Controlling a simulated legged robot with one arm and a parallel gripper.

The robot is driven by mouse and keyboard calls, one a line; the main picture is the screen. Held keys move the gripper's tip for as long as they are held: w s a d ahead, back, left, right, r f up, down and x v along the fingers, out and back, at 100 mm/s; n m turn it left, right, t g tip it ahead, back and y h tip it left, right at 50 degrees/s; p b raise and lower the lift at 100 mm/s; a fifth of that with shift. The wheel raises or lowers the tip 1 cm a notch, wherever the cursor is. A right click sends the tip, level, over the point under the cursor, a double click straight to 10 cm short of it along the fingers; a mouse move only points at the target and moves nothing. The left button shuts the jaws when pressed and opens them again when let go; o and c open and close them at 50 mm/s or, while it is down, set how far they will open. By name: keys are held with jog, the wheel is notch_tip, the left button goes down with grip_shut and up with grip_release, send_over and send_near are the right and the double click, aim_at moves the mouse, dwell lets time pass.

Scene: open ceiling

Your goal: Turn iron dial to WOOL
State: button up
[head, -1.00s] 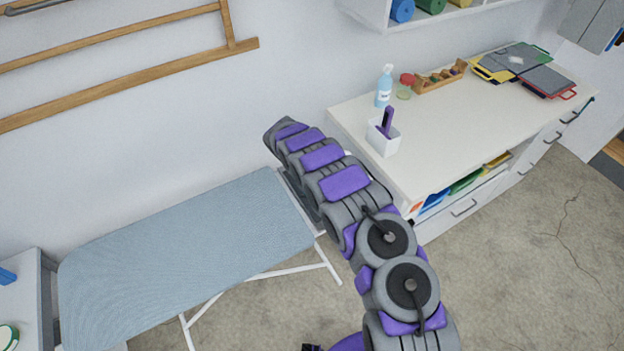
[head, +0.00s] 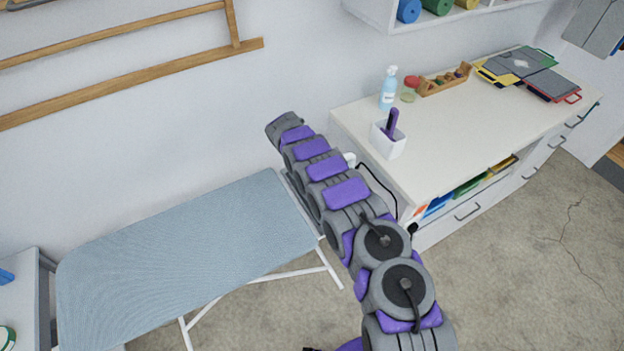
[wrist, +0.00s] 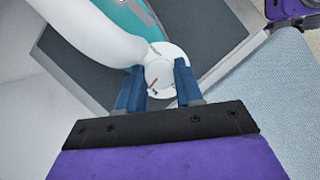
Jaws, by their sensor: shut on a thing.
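In the wrist view, the iron's dial (wrist: 168,66) is a round white disc with a red mark pointing to its lower left and small lettering that I cannot read. The iron (wrist: 127,18) has a teal body and a thick white handle (wrist: 92,32). My gripper (wrist: 159,77) has its two blue fingers on either side of the dial, shut on it. In the head view, my arm hides the gripper and most of the iron; a small white part (head: 349,158) and a black cord (head: 376,182) show beside the arm.
The blue-grey ironing board (head: 180,245) stands left of my arm against the wall. The white counter (head: 450,130) at right holds a spray bottle (head: 388,92), a white holder (head: 388,143), a wooden rack (head: 444,82) and coloured boards. The concrete floor (head: 540,270) is clear at right.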

jog(key=shift+d, duration=0.25)
jog(key=o, duration=1)
jog(key=shift+d, duration=0.1)
jog(key=shift+o, duration=0.2)
jog(key=shift+n, duration=0.3)
